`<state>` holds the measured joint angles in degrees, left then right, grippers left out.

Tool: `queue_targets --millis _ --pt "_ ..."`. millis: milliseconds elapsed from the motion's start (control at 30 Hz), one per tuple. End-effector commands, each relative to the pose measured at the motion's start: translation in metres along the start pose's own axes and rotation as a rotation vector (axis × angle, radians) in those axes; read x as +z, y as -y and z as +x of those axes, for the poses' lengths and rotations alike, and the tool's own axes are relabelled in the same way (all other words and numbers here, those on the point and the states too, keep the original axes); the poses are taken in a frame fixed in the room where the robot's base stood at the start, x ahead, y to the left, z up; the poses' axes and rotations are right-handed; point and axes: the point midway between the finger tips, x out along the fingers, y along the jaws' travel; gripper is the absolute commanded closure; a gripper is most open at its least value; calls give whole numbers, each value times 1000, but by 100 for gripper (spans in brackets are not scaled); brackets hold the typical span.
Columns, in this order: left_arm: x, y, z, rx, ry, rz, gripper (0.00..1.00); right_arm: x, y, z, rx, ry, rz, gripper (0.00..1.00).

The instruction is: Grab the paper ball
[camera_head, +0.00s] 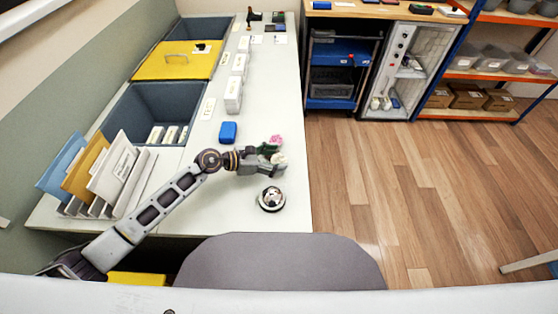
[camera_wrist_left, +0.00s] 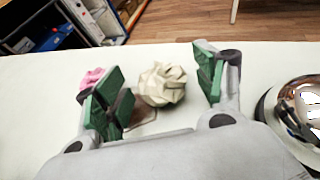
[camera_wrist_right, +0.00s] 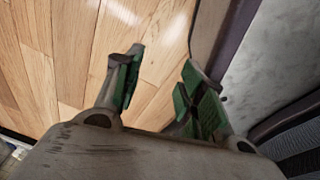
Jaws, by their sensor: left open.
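A crumpled off-white paper ball (camera_wrist_left: 162,85) lies on the white table (camera_wrist_left: 220,147). In the left wrist view it sits between and just beyond the fingertips of my left gripper (camera_wrist_left: 158,92), closer to the left finger. My left gripper is open and empty. In the head view the paper ball (camera_head: 279,159) shows beside the left gripper (camera_head: 268,156), partly hidden by it. My right gripper (camera_wrist_right: 155,90) shows only in the right wrist view, over the wooden floor. Its fingers stand apart with nothing between them.
A pink crumpled object (camera_head: 276,140) lies just beyond the left gripper; a silver bell (camera_head: 271,199) stands nearer. A blue box (camera_head: 228,132), a file rack (camera_head: 105,180) and a grey bin (camera_head: 190,92) are to the left. The table's right edge is close to the ball.

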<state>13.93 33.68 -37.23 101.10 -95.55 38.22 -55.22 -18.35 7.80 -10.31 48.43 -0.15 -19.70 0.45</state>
Motion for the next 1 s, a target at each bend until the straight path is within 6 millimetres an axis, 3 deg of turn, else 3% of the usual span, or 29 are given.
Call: queue_targets --millis 200,433,767,1000 --pt "1 0 14 1 2 1 30 -5 -2 0 2 -6 0 60" --pt "1 0 17 0 1 1 30 -16 -4 0 5 -18 0 60" --pt "1 0 17 0 1 1 30 -8 -3 0 3 -8 -1 60" --pt "1 0 16 0 1 1 60 -3 -2 0 2 -1 -1 60"
